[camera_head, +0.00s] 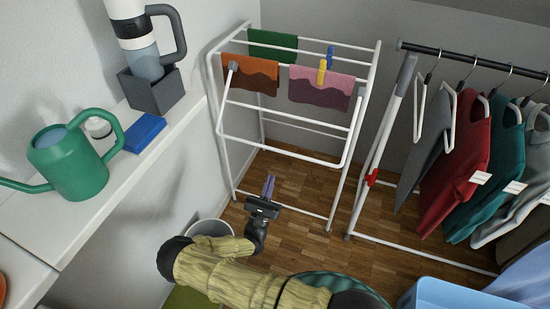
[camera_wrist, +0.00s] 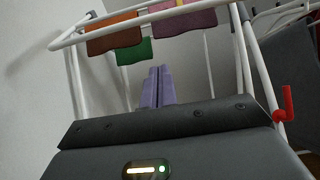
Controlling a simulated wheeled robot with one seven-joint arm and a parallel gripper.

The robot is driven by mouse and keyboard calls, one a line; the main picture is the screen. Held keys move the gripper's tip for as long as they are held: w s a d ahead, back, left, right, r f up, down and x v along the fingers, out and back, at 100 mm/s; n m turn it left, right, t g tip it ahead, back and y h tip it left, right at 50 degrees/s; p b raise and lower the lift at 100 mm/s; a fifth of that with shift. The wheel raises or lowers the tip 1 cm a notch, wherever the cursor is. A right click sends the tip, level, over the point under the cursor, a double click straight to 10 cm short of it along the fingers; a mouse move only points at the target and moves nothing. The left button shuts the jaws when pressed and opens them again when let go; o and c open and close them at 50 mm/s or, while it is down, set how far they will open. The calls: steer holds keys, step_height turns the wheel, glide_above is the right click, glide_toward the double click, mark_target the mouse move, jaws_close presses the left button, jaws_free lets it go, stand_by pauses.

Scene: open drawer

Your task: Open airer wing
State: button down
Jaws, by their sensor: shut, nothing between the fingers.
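The white airer (camera_head: 330,45) stands against the back wall. Its front wing (camera_head: 285,152) hangs down from the grey joints, sloping toward me, with its lower bar across the front. In the wrist view the wing's bar (camera_wrist: 100,32) crosses the upper part of the picture. My gripper (camera_head: 269,186), with purple fingers, is in front of the airer and appears lower than the wing's bar. It also shows in the wrist view (camera_wrist: 158,85), shut and empty, with the fingers pointing toward the airer and apart from the bar.
Orange (camera_head: 250,75), green (camera_head: 272,45) and pink (camera_head: 320,86) cloths hang on the airer. A clothes rack (camera_head: 385,130) with a red clamp stands at right. A ledge (camera_head: 120,170) with a green watering can (camera_head: 75,165) is at left. A bin (camera_head: 210,228) stands below my arm.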

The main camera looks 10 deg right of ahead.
steer(key=shift+w+d+r, duration=0.1)
steer(key=x, duration=1)
steer(key=s+a+r, duration=0.1)
steer(key=s+a+r+b, duration=0.1)
steer(key=s, duration=0.1)
steer(key=shift+r, duration=0.1)
